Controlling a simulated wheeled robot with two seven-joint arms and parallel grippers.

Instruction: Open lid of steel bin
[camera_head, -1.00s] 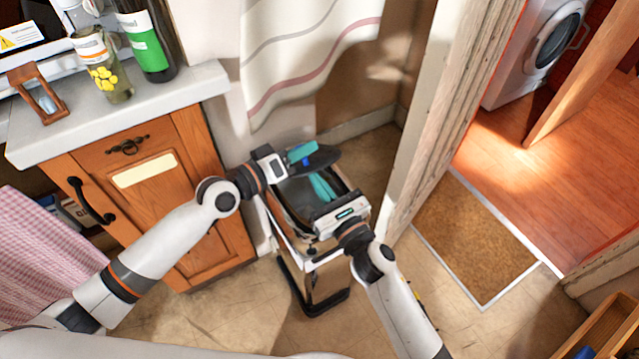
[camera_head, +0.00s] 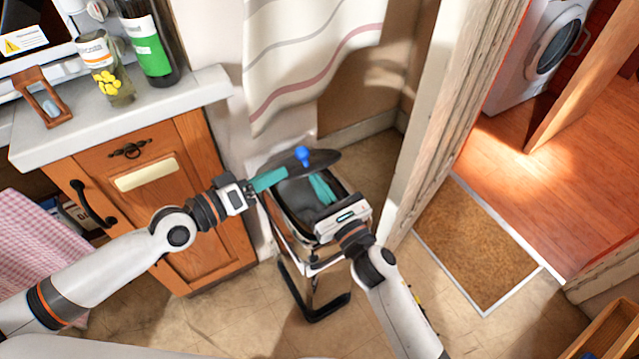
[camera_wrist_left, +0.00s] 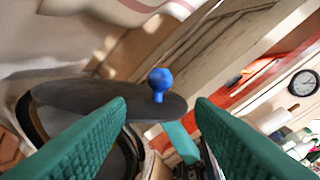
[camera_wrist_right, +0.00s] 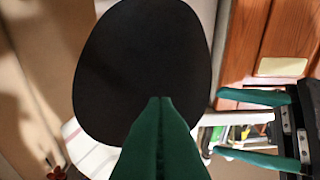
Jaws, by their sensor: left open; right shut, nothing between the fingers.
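The steel bin (camera_head: 296,232) stands on the floor between the wooden cabinet and the door frame. Its dark lid (camera_head: 322,163) is raised and tilted above the opening, with a blue knob (camera_head: 302,156) on its outer face. My left gripper (camera_head: 284,174) is open and empty at the lid's left side; in the left wrist view the knob (camera_wrist_left: 160,82) shows beyond and between the spread fingertips (camera_wrist_left: 161,103). My right gripper (camera_head: 316,178) is shut and empty over the bin's opening. In the right wrist view its fingertips (camera_wrist_right: 160,100) overlap the lid's dark underside (camera_wrist_right: 140,60); contact is unclear.
The wooden cabinet (camera_head: 200,150) with a pale worktop (camera_head: 190,95) stands close left of the bin. A striped curtain (camera_head: 310,60) hangs behind it. The door frame (camera_head: 430,130) rises to the right, with a doormat (camera_head: 475,240) beyond. The floor in front is clear.

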